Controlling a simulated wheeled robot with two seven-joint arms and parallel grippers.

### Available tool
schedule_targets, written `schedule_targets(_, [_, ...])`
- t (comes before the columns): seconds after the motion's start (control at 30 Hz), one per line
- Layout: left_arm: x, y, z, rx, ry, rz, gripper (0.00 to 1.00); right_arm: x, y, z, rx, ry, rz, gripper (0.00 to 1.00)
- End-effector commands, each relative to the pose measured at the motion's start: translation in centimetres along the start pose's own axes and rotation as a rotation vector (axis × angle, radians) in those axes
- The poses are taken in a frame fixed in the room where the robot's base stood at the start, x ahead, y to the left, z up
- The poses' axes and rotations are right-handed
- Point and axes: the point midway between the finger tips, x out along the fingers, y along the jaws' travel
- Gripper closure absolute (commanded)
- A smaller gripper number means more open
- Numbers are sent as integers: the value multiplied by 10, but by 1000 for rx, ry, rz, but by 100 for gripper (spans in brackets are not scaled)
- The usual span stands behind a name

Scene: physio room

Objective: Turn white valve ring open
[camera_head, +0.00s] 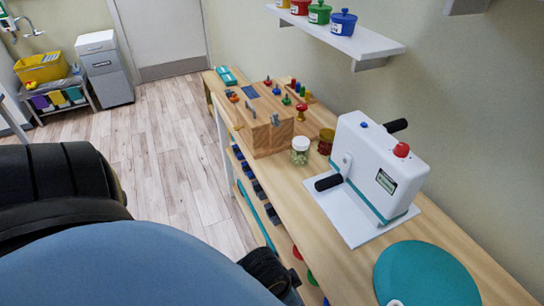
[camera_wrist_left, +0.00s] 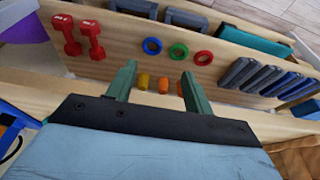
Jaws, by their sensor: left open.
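No white valve ring can be made out for certain in either view. A wooden box (camera_head: 262,132) on the bench carries several small coloured knobs and grey metal fittings on its top and front; they are too small to tell apart. In the left wrist view my left gripper (camera_wrist_left: 158,90) is open, its two teal fingers apart with nothing held. Small yellow and orange pieces show beyond and between the fingers. My right gripper is not in view.
On the bench (camera_head: 460,250) stand a white machine with black handles (camera_head: 375,165), a lidded jar (camera_head: 300,152) and a teal disc (camera_head: 425,275). A wall shelf (camera_head: 345,40) holds coloured pots above. Red dumbbells (camera_wrist_left: 80,36) lie near the panel. The floor (camera_head: 165,150) left of the bench is clear.

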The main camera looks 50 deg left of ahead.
Motion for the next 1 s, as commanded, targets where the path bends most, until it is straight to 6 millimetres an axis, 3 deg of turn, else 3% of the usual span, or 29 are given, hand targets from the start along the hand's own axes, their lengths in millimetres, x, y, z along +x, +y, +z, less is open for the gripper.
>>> schedule_targets(0.2, [30,-13,31,-90,-38,-41,48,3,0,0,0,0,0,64])
schedule_targets(0.5, [62,-16,51,-118,-57,-54,48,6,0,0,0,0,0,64])
schedule_targets(1.0, [69,-16,56,-120,-61,-54,48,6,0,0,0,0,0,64])
